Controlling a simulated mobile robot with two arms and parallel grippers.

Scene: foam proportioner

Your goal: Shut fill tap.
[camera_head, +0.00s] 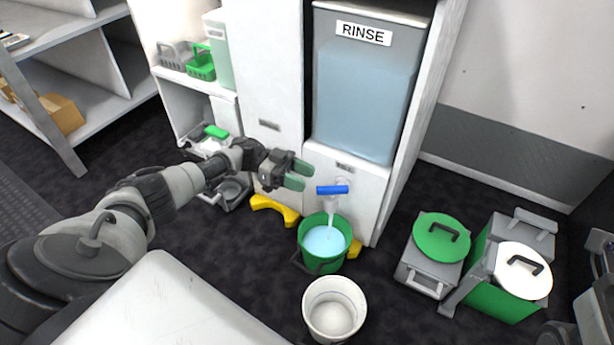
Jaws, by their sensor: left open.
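The fill tap (332,190) has a blue handle lying crosswise, on the front of the white cabinet below the RINSE tank (362,90). A thin stream runs from its spout into a green bucket (311,258) on the floor below, which holds light blue liquid. My left gripper (299,174) is open and empty, a little left of the blue handle and slightly above it, apart from it in the picture.
A white bucket (335,310) stands in front of the green one. A yellow piece (274,209) lies by the cabinet's base. Bins with a green lid (441,238) and a white lid (523,270) stand at right. Shelves (75,110) are at left.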

